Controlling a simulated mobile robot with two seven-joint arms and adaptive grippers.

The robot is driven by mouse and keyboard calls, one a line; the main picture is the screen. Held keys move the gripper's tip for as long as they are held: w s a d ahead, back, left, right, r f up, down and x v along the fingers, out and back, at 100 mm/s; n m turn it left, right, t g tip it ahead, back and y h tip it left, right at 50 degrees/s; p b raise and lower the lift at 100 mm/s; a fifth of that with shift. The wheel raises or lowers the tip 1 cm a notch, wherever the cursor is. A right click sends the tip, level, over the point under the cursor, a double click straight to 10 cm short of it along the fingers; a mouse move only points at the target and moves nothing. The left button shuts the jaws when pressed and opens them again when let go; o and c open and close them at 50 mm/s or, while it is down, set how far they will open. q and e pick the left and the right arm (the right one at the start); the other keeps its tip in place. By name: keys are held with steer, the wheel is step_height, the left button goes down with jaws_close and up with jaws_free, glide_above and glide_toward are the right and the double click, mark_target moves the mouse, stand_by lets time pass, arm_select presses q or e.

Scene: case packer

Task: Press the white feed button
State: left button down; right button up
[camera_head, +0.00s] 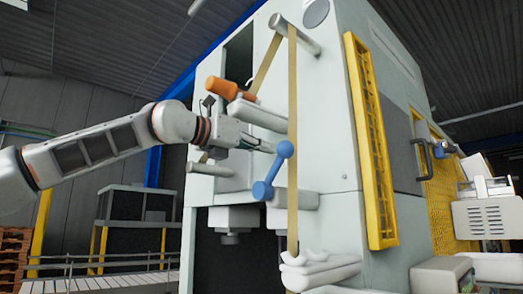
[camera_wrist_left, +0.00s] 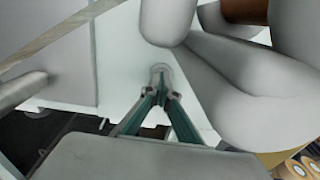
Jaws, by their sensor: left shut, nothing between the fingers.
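My left gripper (camera_head: 272,148) is shut and empty, in front of the pale machine front (camera_head: 325,165). It is between the orange cylinder above and the blue bar with ball ends (camera_head: 272,172) to its right. In the left wrist view the closed fingers (camera_wrist_left: 160,84) point at a small round pale part (camera_wrist_left: 159,68) on a white panel. This part may be the white feed button; I cannot tell for sure. The fingertips overlap it in the picture, and contact is not clear. In the head view no button can be made out. My right gripper is not in view.
White rollers surround the gripper, and a tan band (camera_head: 292,125) runs down past them. An orange cylinder (camera_head: 221,88) sits just above. In the left wrist view large white cylinders (camera_wrist_left: 245,90) are close on the right. A yellow frame (camera_head: 373,150) is on the machine's side.

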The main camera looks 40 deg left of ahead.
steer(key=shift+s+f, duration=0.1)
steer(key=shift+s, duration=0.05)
arm_select(q)
steer(key=shift+w+d, duration=0.1)
steer(key=shift+w, duration=0.7)
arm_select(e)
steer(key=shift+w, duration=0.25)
arm_select(q)
steer(key=s+a+b, duration=0.1)
steer(key=s+a, duration=0.1)
steer(key=s, duration=1.2)
steer(key=shift+r+b, duration=0.2)
steer(key=shift+b, duration=0.1)
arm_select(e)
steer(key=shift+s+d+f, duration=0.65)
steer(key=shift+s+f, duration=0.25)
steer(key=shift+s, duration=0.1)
